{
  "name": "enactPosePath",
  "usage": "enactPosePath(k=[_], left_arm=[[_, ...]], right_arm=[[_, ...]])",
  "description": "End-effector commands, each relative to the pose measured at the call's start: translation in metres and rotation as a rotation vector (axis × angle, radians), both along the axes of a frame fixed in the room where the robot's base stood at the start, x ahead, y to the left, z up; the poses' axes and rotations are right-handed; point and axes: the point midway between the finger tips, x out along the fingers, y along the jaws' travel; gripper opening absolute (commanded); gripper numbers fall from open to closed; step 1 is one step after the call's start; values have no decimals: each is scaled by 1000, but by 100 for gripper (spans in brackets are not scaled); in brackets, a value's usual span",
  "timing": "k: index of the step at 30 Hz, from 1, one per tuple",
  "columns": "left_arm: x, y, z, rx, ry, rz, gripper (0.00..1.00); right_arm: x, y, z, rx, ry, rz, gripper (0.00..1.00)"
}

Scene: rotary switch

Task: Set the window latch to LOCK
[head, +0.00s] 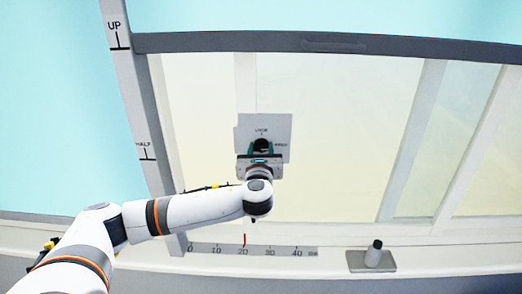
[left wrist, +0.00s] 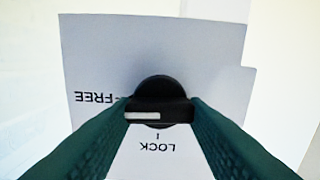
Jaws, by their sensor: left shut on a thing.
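The window latch is a black rotary knob (left wrist: 158,95) on a light grey plate (left wrist: 215,50) fixed to the window. In the left wrist view the plate appears upside down, with LOCK at the bottom and FREE at the left. The knob's white mark lies horizontal on its left half, pointing toward the FREE side, not at the LOCK tick. My left gripper (left wrist: 160,118) is shut on the knob, a green finger at each end of its handle. In the head view the left gripper (head: 261,148) covers most of the knob; the plate (head: 250,125) shows around it.
A grey window rail (head: 400,45) crosses the top, and a post (head: 133,105) marked UP and HALF stands at the left. A scale (head: 275,250) with a red pointer (head: 244,240) runs below. A dark knob on a grey base (head: 372,258) sits at the lower right.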

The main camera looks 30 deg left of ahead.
Motion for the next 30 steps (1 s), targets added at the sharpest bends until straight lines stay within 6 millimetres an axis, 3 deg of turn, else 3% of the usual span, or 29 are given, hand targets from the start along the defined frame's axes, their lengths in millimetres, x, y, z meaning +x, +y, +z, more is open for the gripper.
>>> enactPosePath(k=[11, 30], left_arm=[[0, 0, -3, -97, -57, 0, 17], [-1, 2, -5, -591, -360, 1, 17]], right_arm=[[-1, 2, -10, 2, 1, 0, 36], [-2, 1, -48, 1, 2, 1, 36]])
